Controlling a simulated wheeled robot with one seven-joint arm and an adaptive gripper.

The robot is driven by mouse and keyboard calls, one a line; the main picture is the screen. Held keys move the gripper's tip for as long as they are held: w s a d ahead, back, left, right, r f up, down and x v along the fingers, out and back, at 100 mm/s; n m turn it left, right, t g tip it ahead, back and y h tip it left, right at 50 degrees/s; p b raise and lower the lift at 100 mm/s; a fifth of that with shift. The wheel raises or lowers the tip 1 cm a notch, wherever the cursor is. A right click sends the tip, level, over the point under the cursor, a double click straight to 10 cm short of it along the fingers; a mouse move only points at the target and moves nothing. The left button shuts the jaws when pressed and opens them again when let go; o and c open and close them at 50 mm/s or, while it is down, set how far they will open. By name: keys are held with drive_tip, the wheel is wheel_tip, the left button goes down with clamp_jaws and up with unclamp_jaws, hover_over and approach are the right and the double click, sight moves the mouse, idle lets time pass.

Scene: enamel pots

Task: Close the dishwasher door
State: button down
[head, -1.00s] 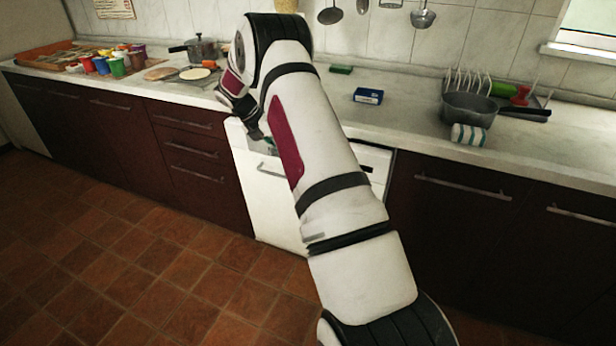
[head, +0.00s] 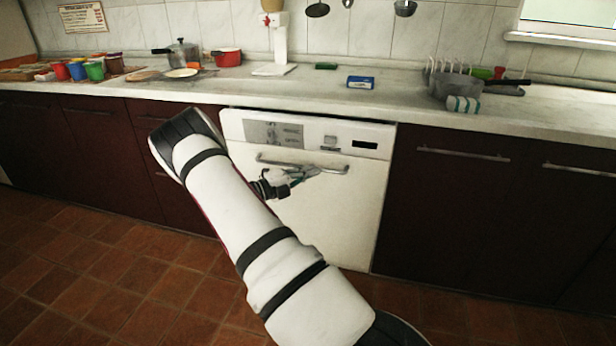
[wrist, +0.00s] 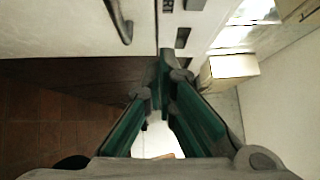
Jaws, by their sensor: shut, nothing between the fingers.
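The white dishwasher door (head: 325,215) stands upright under the counter, with a metal bar handle (head: 335,169) and a control panel on top. A thin dark line runs between the door's top edge and the worktop; I cannot tell if the door is fully flush. My gripper (head: 312,172) is shut and empty in front of the door at handle height; I cannot tell if it touches. In the wrist view its green-sided fingers (wrist: 164,62) meet at the tips, with the door front (wrist: 60,28) and part of the handle (wrist: 120,20) beyond.
Dark cabinets (head: 470,200) flank the dishwasher. The worktop (head: 300,88) holds a blue box (head: 360,82), a grey pot (head: 455,85), a red pot (head: 229,57) and several colourful cups. The tiled floor (head: 110,270) at left is clear.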

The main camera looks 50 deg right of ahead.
drive_tip(key=b, duration=0.2)
approach(345, 154)
drive_tip(key=s, duration=0.4)
drive_tip(key=d, duration=0.1)
drive_tip(key=w+d, duration=0.1)
drive_tip(key=w+d+b, duration=0.1)
drive_tip(key=d, duration=0.1)
drive_tip(key=shift+d+r, duration=0.1)
drive_tip(key=shift+r, duration=0.05)
